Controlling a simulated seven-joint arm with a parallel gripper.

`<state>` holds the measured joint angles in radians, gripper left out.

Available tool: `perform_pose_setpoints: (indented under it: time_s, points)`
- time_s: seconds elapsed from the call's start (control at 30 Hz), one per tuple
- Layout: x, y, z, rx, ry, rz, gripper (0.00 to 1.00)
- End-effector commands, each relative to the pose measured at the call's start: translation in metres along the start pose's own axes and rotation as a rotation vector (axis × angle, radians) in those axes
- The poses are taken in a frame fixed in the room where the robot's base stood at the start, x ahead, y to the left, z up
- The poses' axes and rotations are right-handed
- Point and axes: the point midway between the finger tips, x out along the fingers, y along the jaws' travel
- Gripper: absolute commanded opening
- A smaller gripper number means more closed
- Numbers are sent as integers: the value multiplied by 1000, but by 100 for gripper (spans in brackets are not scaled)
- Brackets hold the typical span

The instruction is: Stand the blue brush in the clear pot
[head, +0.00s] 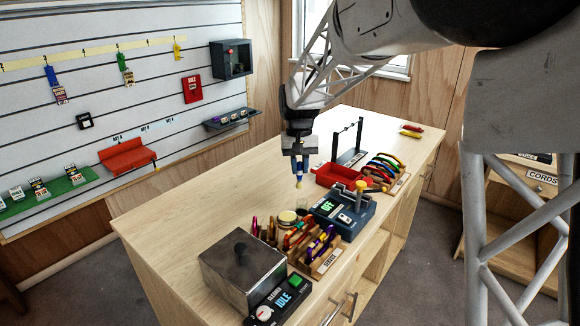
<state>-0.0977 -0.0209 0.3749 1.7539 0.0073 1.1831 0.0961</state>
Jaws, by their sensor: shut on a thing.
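My gripper (299,158) is above the worktop and points down. It is shut on a small upright thing with a blue part and a yellowish lower end, which looks like the blue brush (299,178). The brush hangs in the air, apart from the things below it. What looks like the clear pot (302,206) is small and hard to make out. It stands on the worktop below the brush, between the round tub and the dark blue device. Its inside is not clear from here.
A metal box (243,268) and a control box marked IDLE (279,300) stand at the front. A dark blue device (342,210) with a yellow knob, a red tray (338,174) and a black rack (349,150) stand to the right. The worktop's left side (200,205) is clear.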

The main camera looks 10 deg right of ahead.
Motion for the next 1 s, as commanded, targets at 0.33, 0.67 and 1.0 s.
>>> perform_pose_setpoints:
  time_s: [0.33,0.67,1.0]
  points:
    - [6,13,-24,0,0,1,0]
    - [7,13,-24,0,0,1,0]
    - [16,13,-26,0,0,1,0]
